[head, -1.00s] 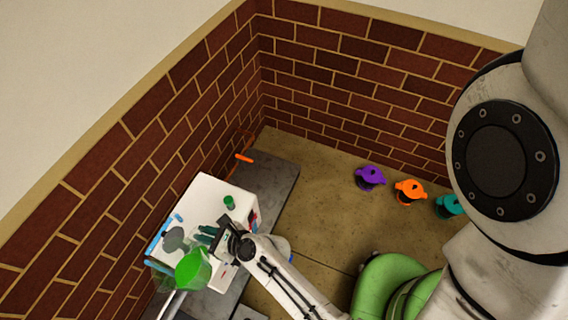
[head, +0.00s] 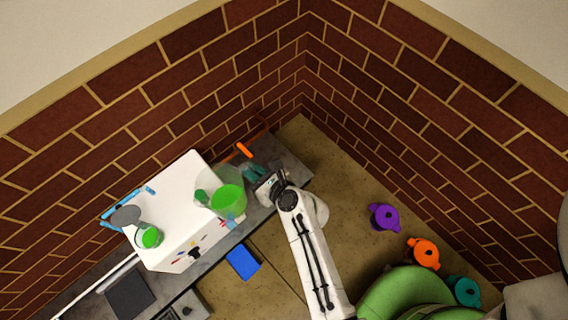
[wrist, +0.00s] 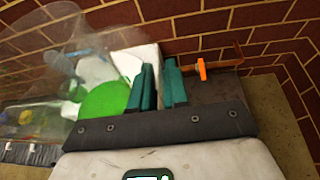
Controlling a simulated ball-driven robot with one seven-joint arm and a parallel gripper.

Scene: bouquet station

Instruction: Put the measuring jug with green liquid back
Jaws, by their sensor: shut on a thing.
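The clear measuring jug with green liquid (head: 228,198) is held at the right end of the white box, seen from above. My gripper (head: 254,172) is shut on it, at the jug's right side. In the wrist view the teal fingers (wrist: 159,82) stand close together, with the see-through jug and its green liquid (wrist: 106,100) to their left. The jug's handle is hard to make out between the fingers. I cannot tell whether the jug's base touches anything.

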